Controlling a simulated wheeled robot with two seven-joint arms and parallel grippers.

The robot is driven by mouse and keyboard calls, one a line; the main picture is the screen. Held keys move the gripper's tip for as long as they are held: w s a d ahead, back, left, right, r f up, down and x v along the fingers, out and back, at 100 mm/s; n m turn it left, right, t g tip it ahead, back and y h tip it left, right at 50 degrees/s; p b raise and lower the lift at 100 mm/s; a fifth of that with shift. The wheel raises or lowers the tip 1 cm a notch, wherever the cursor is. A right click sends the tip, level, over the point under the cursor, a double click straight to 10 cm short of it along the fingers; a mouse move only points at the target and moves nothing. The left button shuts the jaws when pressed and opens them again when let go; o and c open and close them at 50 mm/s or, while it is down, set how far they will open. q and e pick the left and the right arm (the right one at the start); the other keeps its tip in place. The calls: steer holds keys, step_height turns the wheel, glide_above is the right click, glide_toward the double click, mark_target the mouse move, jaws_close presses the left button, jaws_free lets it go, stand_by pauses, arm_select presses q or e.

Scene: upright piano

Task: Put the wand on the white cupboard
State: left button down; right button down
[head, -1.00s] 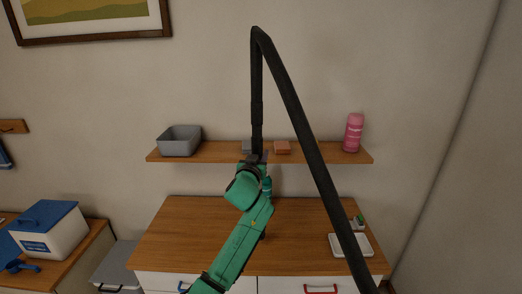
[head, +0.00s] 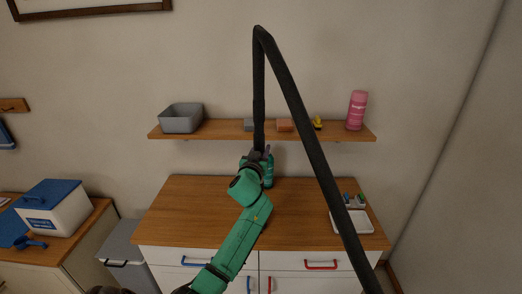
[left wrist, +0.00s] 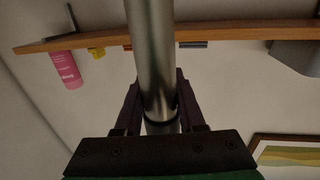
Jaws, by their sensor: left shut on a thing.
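The wand (head: 258,100) is a long dark tube, upright in the head view. At its top it meets a long black slanting length that runs down to the right and leaves the picture at the bottom. My left gripper (head: 258,157) is shut on the lower end of the upright tube. In the left wrist view the tube (left wrist: 153,60) looks metallic and lies between the fingers of my left gripper (left wrist: 158,112). The white cupboard (head: 205,225) has a brown wooden top and stands behind my left arm. My right gripper is not in view.
A white tray (head: 365,222) is at the cupboard top's right. A wall shelf (head: 215,130) holds a grey bin (head: 181,118) and a pink bottle (head: 356,111). The cupboard top's left is clear.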

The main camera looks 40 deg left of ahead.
arm_select(q)
steer(key=shift+f, duration=0.1)
stand_by(0.3)
steer(key=shift+c, duration=2.1)
jaws_free()
steer(key=shift+f, duration=0.15)
steer(key=shift+s, duration=0.1)
